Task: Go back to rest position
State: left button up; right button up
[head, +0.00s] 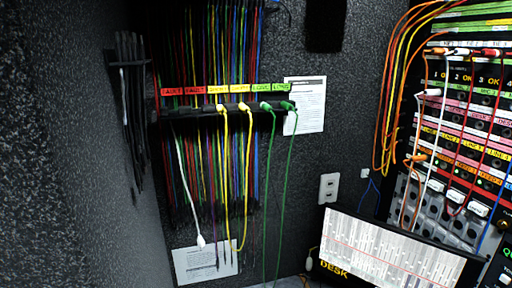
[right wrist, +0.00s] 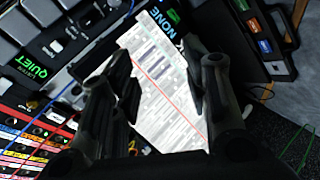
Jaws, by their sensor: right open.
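My right gripper (right wrist: 165,85) shows in the right wrist view with its two dark fingers apart and nothing between them. Behind the fingers is a white printed sheet (right wrist: 160,50) with a red line across it. No gripper or arm shows in the head view, so my left gripper is out of sight.
In the head view, a cable rack (head: 215,112) with yellow, green and white cables hangs on the back wall. A patch panel (head: 465,130) with plugged cables is at right. A black case (right wrist: 262,40) shows in the right wrist view.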

jog(key=s+a+f+m+g+y, duration=0.1)
jog(key=s+a+f+g+y, duration=0.1)
jog(key=s+a+f+y, duration=0.45)
jog(key=s+a+f+g+y, duration=0.1)
jog(key=s+a+f+y, duration=0.25)
jog(key=s+a, duration=0.6)
jog(key=s+d+f+g+b, duration=0.1)
jog(key=s+f+g+b, duration=0.15)
jog(key=f, duration=2.65)
jog(key=s+d+f+h, duration=0.1)
jog(key=s+d+f, duration=0.2)
jog(key=s+f, duration=1.3)
jog(key=shift+s+d, duration=0.2)
jog(key=shift+s, duration=0.45)
